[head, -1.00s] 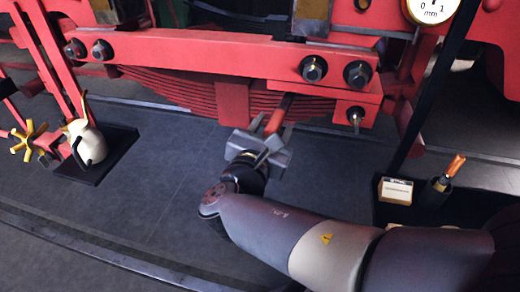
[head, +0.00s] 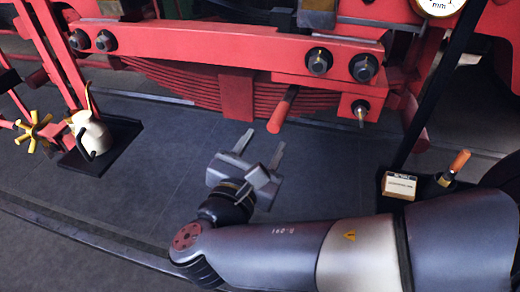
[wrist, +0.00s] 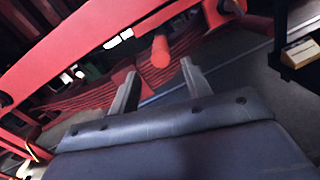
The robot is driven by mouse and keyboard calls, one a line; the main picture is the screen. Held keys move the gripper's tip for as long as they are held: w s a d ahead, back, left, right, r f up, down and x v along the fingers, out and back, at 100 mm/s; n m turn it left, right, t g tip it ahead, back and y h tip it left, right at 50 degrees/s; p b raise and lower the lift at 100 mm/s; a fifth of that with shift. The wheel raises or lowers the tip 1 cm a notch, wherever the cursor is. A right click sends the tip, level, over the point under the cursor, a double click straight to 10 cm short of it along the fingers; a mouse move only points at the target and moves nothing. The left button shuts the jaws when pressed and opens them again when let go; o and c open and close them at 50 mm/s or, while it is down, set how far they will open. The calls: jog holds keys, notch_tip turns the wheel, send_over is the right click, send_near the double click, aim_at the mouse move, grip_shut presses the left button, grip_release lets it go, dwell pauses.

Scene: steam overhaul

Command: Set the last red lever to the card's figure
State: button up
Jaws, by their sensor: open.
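The red lever (head: 283,110) sticks out below the red beam, in front of the leaf spring, and its rounded end points down toward me. It also shows in the wrist view (wrist: 160,50), ahead of the gap between my fingers. My gripper (head: 261,147) is open and empty, a little below and to the left of the lever's end, and apart from it. The card (head: 399,186) is a small pale block with dark print at the right; its figure is too small to read.
A cream oil can (head: 92,135) stands on a dark tray at the left, near a yellow star-shaped handwheel (head: 34,130). A dark holder with an orange-handled tool (head: 456,166) stands beside the card. A dark post rises at the right. The floor around my gripper is clear.

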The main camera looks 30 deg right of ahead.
aim_at(276, 122)
jog(key=shift+s+a, duration=0.3)
dwell(0.6)
jog(key=shift+x, duration=4.6)
jog(key=shift+a, duration=0.1)
